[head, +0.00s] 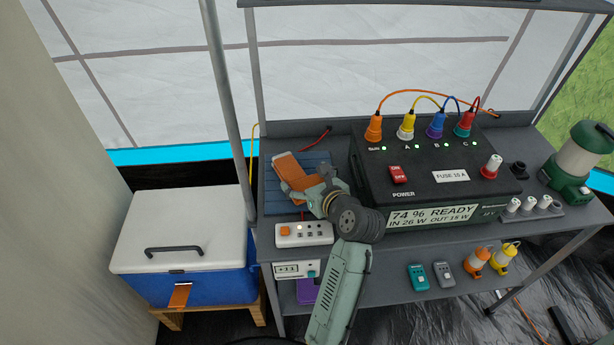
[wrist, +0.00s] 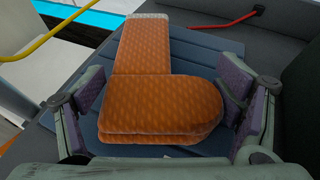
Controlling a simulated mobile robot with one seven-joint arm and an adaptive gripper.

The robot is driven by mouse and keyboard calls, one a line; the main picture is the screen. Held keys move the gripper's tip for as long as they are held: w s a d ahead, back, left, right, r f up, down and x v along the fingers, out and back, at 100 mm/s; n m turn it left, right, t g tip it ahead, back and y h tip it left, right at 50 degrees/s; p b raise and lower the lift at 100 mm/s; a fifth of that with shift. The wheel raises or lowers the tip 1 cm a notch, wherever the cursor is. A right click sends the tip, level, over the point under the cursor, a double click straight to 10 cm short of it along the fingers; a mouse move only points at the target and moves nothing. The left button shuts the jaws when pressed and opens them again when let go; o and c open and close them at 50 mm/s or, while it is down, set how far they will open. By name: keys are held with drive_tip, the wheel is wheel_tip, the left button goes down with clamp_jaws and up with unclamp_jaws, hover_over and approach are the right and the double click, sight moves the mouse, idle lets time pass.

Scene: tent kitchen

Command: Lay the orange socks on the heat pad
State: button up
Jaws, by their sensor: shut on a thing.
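The orange socks (head: 287,165), folded in an L shape with a pale cuff, are at the blue heat pad (head: 272,198) on the left end of the shelf top. In the wrist view the socks (wrist: 150,95) lie over the pad (wrist: 205,58), with the cuff pointing away from me. My gripper (head: 308,190) is shut on the socks, its purple-lined fingers either side of the foot part in the wrist view (wrist: 160,105). Whether the socks' underside touches the pad is hard to tell.
A black power station (head: 440,175) stands right of the pad. A white power strip (head: 303,234) lies in front. A blue-and-white cooler (head: 185,235) is at the left, and a grey pole (head: 226,90) rises between. A green lantern (head: 580,160) stands far right.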

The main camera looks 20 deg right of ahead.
drive_tip(key=shift+f, duration=0.1)
drive_tip(key=o, duration=1)
drive_tip(key=shift+o, duration=0.2)
drive_tip(key=b+v, duration=0.1)
drive_tip(key=v, duration=0.6)
drive_tip(key=shift+s+r, duration=0.2)
drive_tip(key=shift+r, duration=0.05)
